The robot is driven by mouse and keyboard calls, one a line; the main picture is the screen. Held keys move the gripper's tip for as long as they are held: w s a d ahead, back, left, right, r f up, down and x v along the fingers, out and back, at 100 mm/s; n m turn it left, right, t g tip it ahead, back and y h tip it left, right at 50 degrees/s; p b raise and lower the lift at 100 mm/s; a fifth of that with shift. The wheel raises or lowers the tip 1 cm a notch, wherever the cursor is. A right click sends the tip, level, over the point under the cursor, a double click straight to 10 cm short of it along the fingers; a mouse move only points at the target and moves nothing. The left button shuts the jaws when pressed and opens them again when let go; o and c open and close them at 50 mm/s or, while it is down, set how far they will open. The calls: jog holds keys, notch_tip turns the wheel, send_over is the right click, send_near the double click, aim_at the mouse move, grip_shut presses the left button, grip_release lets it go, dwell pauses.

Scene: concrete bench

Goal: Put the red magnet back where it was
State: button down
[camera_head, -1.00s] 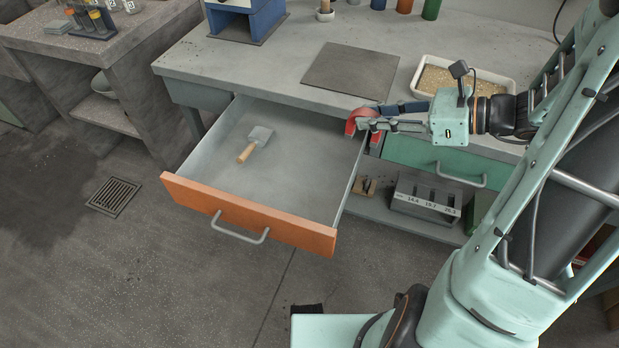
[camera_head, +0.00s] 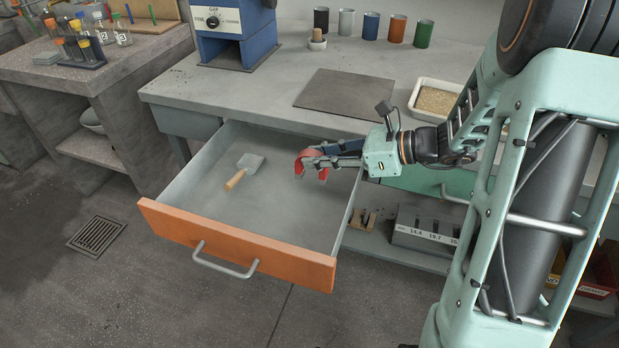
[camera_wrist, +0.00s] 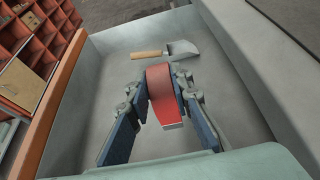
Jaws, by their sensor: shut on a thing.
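The red magnet (camera_head: 303,160) is a horseshoe shape with pale tips. My gripper (camera_head: 311,162) is shut on it and holds it over the right part of the open drawer (camera_head: 270,220). In the wrist view the magnet (camera_wrist: 163,92) sits between the two fingers of my gripper (camera_wrist: 160,88), with the drawer floor beneath it. The drawer has an orange front, a grey handle and grey inner walls. I cannot tell exactly how high the magnet is above the drawer floor.
A scoop with a wooden handle (camera_head: 236,178) lies in the drawer, left of the magnet. The bench top (camera_head: 250,97) is behind, with a dark mat (camera_head: 347,93), a tray of grains (camera_head: 436,100) and several coloured cups. The drawer floor around the scoop is bare.

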jog(key=shift+w+a+f+b, duration=0.25)
jog(key=shift+a+f+b, duration=0.05)
jog(key=shift+f, duration=0.65)
jog(key=shift+w+a+f+b, duration=0.3)
jog(key=shift+a+f+b, duration=0.05)
jog(key=shift+f, duration=0.6)
jog(key=shift+w+a+f+b, duration=0.25)
jog(key=shift+a+f+b, duration=0.05)
jog(key=shift+f, duration=0.65)
jog(key=shift+f, duration=0.15)
jog(key=c, duration=1.7)
grip_release()
jog(key=shift+c, duration=0.2)
jog(key=shift+d+r, duration=0.1)
jog(key=shift+r, duration=0.1)
jog(key=p+v, duration=0.3)
jog(key=v, duration=0.8)
jog(key=shift+s+d, duration=0.15)
jog(key=shift+d, duration=0.25)
jog(key=shift+r, duration=0.1)
